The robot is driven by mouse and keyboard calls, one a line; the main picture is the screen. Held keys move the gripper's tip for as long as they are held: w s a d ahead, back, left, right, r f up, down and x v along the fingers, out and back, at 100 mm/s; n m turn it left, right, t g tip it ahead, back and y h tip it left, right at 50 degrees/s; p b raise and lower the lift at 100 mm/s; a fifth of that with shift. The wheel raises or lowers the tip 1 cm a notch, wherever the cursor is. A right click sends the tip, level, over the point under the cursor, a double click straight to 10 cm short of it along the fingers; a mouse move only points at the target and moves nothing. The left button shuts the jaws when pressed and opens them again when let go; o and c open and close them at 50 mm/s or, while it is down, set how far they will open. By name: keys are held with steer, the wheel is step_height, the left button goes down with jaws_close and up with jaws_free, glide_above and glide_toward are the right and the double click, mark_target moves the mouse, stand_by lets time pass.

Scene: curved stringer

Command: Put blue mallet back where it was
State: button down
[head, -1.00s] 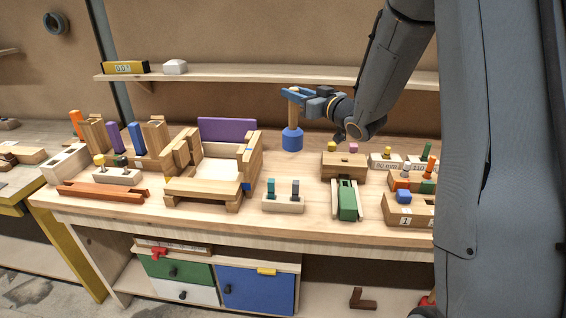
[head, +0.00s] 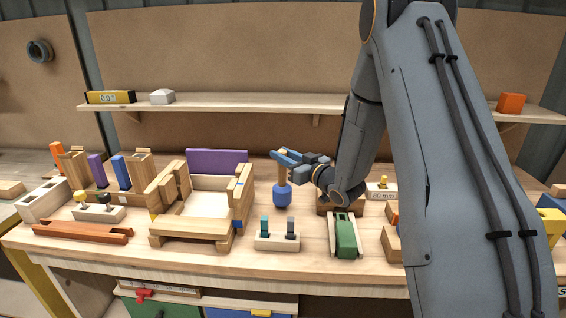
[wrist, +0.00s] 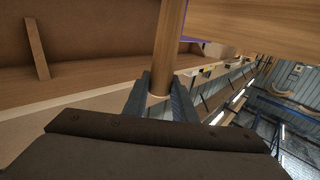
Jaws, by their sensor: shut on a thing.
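The blue mallet (head: 282,196) is in the head view with its blue head down and its wooden handle up. My gripper (head: 285,157) is shut on the upper part of the handle. The mallet hangs upright over the back middle of the workbench; I cannot tell whether its head touches the bench top. In the wrist view, the wooden handle (wrist: 167,50) stands between the two fingers of my gripper (wrist: 158,92). The mallet's head is not clearly visible there.
A wooden frame assembly (head: 160,235) with a purple board (head: 217,161) stands left of the mallet. A block with two teal and grey pegs (head: 277,241) and a green piece in a wooden holder (head: 345,238) are in front. A shelf (head: 240,103) runs behind.

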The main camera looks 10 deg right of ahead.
mark_target(282, 178)
steer(key=shift+f+p, duration=0.3)
steer(key=shift+f, duration=1.05)
steer(key=shift+f, duration=0.2)
steer(key=c, duration=1.5)
jaws_free()
steer(key=shift+o, duration=0.2)
